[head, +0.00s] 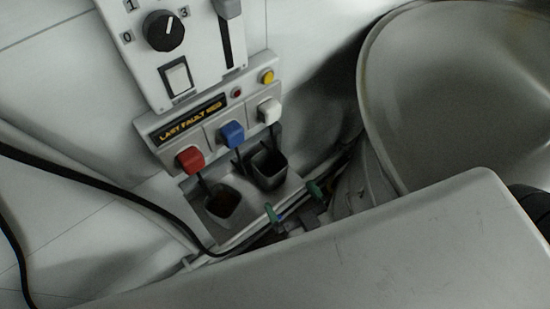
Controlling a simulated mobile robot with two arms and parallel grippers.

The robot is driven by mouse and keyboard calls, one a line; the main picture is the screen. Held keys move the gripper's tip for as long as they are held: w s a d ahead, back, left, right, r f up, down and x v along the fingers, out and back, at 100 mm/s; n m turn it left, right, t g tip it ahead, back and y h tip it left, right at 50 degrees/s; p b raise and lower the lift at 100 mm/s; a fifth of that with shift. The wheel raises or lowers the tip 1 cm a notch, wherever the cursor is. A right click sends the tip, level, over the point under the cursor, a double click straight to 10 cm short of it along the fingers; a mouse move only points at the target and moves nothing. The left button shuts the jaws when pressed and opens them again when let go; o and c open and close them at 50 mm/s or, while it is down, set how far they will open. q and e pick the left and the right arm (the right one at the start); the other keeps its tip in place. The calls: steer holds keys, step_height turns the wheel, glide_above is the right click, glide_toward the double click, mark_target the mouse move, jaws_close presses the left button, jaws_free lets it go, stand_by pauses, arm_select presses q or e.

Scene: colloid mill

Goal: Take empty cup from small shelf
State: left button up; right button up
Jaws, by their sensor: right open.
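Two small dark square cups stand on a small grey shelf (237,238) below a dispenser panel. My left gripper is out of view.
Above the shelf are red (190,159), blue (231,134) and white (269,111) levers under a "LAST FAULT MSG" display (194,119). A large metal bowl (465,85) is at right. A black cable (100,185) crosses at left. My pale arm link fills the foreground.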

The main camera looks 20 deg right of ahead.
mark_target(277, 177)
steer(key=w, duration=0.4)
steer(key=shift+w+a+r, duration=0.15)
steer(key=shift+w+a, duration=0.2)
steer(key=shift+a, duration=0.05)
steer(key=w, duration=0.2)
steer(key=w+p, duration=0.1)
steer(key=w+a, duration=0.1)
steer(key=w, duration=0.1)
steer(key=shift+w, duration=0.3)
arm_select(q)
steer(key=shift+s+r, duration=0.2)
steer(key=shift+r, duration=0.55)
arm_select(e)
steer(key=shift+s, duration=0.1)
steer(key=shift+c, duration=0.2)
steer(key=c, duration=0.9)
steer(key=shift+r, duration=0.1)
